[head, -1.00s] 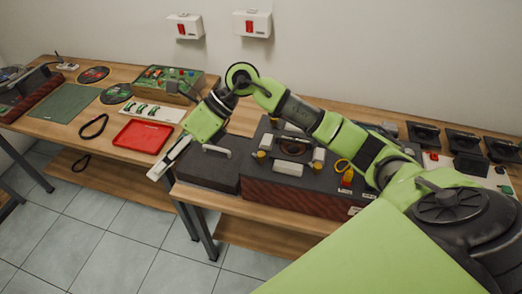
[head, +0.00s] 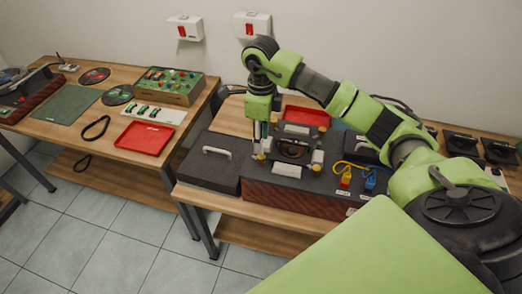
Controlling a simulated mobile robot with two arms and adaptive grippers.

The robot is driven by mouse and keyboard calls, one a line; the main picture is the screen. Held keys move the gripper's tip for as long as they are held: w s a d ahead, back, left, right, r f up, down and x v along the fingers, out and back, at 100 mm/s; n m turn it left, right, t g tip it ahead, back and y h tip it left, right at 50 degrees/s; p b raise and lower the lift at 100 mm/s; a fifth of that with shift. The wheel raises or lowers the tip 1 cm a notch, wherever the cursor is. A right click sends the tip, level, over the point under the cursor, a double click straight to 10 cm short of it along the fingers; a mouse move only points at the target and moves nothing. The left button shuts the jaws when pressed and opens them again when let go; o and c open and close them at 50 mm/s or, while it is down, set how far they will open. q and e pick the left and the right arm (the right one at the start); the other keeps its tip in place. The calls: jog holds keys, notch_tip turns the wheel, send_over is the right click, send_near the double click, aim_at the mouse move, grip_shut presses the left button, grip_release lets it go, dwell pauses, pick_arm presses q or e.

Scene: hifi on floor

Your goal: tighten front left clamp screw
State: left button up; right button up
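My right gripper (head: 261,150) points straight down over the left side of the fixture (head: 288,170) on the dark box on the right-hand bench. Its narrow fingers come down at the front left yellow-topped clamp screw (head: 259,157). I cannot tell whether they touch it or how far apart they are. Another yellow-topped screw (head: 316,169) is at the fixture's front right. A round dark part (head: 292,149) sits in the middle of the fixture. The gripper and forearm hide part of the fixture's back left. My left gripper is not in view.
Red and blue plugs with cables (head: 369,178) lie to the right. A red tray (head: 306,116) is behind. The left bench holds another red tray (head: 144,138) and a button box (head: 170,84).

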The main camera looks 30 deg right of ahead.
aim_at(261, 156)
notch_tip(261, 156, down, 7)
jog(key=shift+r+p, duration=0.1)
jog(key=shift+p, duration=0.7)
grip_shut()
